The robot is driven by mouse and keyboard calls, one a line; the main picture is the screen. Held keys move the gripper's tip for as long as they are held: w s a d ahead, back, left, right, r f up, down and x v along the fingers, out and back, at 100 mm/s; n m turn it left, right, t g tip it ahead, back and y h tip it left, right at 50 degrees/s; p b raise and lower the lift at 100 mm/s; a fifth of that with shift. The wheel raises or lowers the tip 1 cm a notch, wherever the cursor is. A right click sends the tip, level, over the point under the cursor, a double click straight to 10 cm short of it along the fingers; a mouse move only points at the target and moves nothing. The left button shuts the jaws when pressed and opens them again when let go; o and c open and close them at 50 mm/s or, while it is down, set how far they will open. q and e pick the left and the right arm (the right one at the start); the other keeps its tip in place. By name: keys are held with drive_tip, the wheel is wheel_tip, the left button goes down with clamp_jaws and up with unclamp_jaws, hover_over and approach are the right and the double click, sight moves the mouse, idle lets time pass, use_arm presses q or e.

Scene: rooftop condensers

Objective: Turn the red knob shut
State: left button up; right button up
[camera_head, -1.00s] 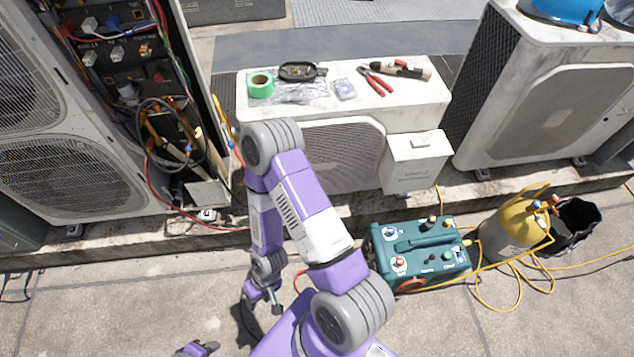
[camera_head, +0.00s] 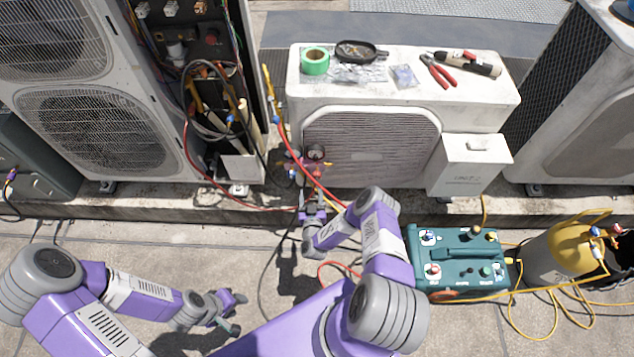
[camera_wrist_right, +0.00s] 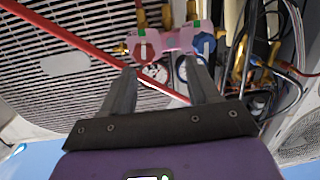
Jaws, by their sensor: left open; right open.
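A pink gauge manifold (camera_wrist_right: 172,40) with a red knob (camera_wrist_right: 146,46) and a blue knob (camera_wrist_right: 204,44) shows in the right wrist view. My right gripper (camera_head: 312,198) is open just in front of and below the manifold. In the wrist view its fingers (camera_wrist_right: 163,78) are apart, with the red knob beyond the tips and nothing between them. My left gripper (camera_head: 232,312) is open and empty, low over the paving.
Red and yellow hoses (camera_head: 300,160) run by the manifold. A teal pump unit (camera_head: 458,262) and a yellow-topped cylinder (camera_head: 565,252) stand at right. The open condenser (camera_head: 85,130) has loose wires. Tape (camera_head: 315,61) and pliers (camera_head: 437,72) lie on the middle condenser.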

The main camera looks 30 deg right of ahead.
sight(317, 177)
drive_tip(key=shift+h, duration=0.9)
drive_tip(key=w+d+b, duration=0.1)
drive_tip(key=w+d, duration=0.1)
drive_tip(key=w+d+b, duration=0.1)
drive_tip(key=w+d, duration=0.1)
drive_tip(key=d, duration=0.1)
drive_tip(key=shift+w+f+b, duration=0.15)
drive_tip(key=shift+w+b, duration=0.1)
drive_tip(key=shift+b, duration=0.15)
drive_tip(key=shift+w+d, duration=0.35)
drive_tip(key=shift+w, duration=0.15)
drive_tip(key=c, duration=1)
drive_tip(key=shift+m, duration=0.3)
drive_tip(key=shift+c, duration=0.2)
